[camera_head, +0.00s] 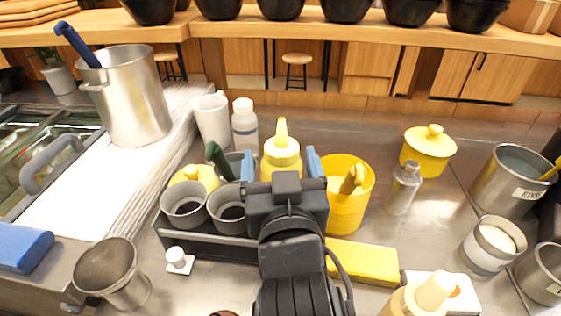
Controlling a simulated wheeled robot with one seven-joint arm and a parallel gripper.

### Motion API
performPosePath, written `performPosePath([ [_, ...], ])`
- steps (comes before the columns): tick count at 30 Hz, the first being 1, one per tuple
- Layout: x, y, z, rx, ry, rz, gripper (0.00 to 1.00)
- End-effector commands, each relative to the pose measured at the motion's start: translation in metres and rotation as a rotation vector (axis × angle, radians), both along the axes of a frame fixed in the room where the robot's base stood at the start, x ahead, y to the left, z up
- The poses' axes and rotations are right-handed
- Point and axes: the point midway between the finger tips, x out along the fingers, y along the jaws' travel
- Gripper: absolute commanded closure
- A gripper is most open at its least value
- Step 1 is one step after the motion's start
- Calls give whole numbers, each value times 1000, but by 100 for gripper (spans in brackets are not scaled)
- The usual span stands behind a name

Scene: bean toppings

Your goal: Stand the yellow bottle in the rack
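The yellow bottle (281,158) with a pointed nozzle stands upright near the middle of the counter, beyond my gripper. Its lower part is hidden by the gripper, so I cannot tell what it rests on. My gripper (282,165) points away from the camera. Its blue-tipped fingers are spread, one on each side of the bottle in the picture, with a narrow gap showing on both sides. The dark rack (213,246) is to the left of my gripper and holds grey cups (187,205). My arm hides its right part.
A yellow container (348,205) stands close right of my gripper. A white bottle (245,128) and white cup (212,122) are behind the rack. A steel pot (130,105) stands at left.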

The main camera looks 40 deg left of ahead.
Motion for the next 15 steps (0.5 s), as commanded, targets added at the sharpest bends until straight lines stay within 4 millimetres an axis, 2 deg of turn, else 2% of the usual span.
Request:
performPosePath([
  [11,0,0,6,1,-1,0,9],
  [15,-15,-14,1,-1,1,0,9],
])
